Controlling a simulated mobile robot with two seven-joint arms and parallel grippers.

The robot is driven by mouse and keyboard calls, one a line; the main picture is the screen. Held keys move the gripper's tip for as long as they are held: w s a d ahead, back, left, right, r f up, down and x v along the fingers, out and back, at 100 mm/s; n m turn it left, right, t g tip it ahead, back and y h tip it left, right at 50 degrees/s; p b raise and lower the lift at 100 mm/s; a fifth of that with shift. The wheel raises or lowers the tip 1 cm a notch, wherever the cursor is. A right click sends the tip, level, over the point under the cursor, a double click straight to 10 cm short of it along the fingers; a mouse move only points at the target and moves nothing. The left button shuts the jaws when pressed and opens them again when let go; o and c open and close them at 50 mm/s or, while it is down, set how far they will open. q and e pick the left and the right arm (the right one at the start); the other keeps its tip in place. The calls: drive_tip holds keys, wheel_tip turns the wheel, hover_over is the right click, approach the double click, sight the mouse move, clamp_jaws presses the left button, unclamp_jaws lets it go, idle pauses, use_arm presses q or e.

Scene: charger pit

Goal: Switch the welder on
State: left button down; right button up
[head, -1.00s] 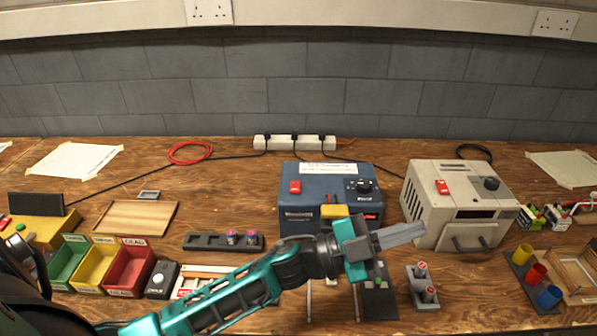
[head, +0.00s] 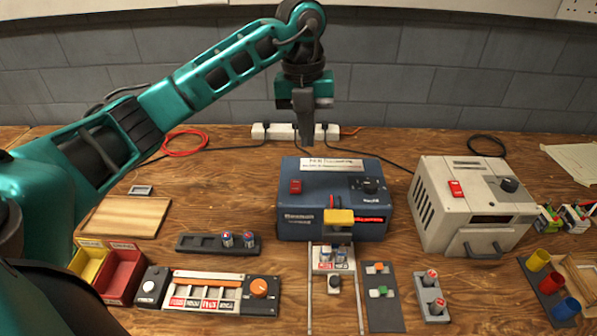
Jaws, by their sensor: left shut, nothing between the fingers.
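The blue box (head: 300,226), which looks like the welder, stands mid-bench with a paper label on top. A red rocker switch (head: 296,187) is on its top left and a black knob (head: 369,186) on its top right. Its switch position is too small to tell. A yellow-topped head (head: 339,217) juts from its front over rails holding a small carriage with cells (head: 333,257). A small red strip shows on the front. My left gripper (head: 306,138) points down, shut and empty, in front of the power strip in the picture, apart from the switch. My right gripper is not in view.
A beige box (head: 437,215) with its own red switch (head: 456,189) stands at right. A power strip (head: 284,132) with cables lies behind the blue box. Cell racks (head: 219,243), a panel with an orange knob (head: 222,293) and bins (head: 124,270) lie in front and left.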

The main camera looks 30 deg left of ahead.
use_arm(q)
drive_tip(key=shift+w+a+r+n+y, duration=0.1)
drive_tip(key=shift+a+r+n+y, duration=0.2)
drive_tip(key=shift+a, duration=0.25)
drive_tip(key=shift+w+a+r+n+y, duration=0.1)
drive_tip(key=shift+a+r+y, duration=0.1)
drive_tip(key=shift+a+r, duration=0.3)
drive_tip(key=shift+w+a+r+p, duration=0.15)
drive_tip(key=shift+w+a+p, duration=0.3)
drive_tip(key=shift+w, duration=0.15)
